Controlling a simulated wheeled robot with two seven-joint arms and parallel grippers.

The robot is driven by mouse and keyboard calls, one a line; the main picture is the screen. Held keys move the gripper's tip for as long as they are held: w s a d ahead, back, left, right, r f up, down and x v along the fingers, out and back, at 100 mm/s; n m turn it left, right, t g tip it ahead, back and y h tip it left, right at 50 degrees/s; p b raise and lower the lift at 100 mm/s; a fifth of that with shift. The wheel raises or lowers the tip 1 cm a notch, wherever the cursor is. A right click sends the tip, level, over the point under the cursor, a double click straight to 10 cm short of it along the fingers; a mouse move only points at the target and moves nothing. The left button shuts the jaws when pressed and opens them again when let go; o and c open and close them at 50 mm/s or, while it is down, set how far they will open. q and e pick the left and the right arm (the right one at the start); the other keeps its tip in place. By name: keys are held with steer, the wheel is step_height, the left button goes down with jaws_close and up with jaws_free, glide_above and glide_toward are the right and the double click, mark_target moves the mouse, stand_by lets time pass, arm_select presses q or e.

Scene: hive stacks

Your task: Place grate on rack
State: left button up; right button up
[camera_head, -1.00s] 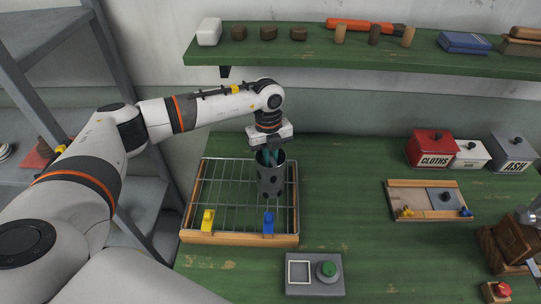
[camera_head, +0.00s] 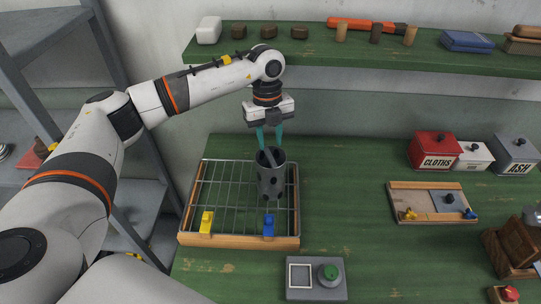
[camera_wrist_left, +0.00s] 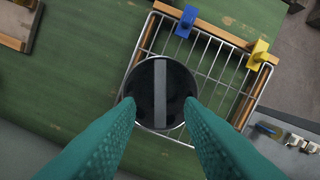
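A dark grey perforated can, which looks like the grate (camera_head: 271,181), stands upright on the right part of the wire rack (camera_head: 222,182). A flat grey strip, probably its handle, crosses its top in the left wrist view (camera_wrist_left: 160,92). The rack has wooden end bars, with a yellow clip (camera_head: 207,222) and a blue clip (camera_head: 268,225) on the near one. My left gripper (camera_head: 270,140) is directly above the can, its teal fingers spread apart on either side of the strip and holding nothing. My right gripper is not in view.
A wooden board (camera_head: 408,200) and red, white and grey boxes are at right. A green shelf (camera_head: 300,57) runs behind the arm.

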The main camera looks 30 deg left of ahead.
arm_select(q)
steer(key=r, duration=0.3)
steer(key=r+b, duration=0.1)
steer(key=r, duration=0.1)
steer(key=shift+w+a+r, duration=0.1)
steer(key=shift+w+a, duration=0.1)
steer(key=shift+a, duration=0.05)
stand_by(1.2)
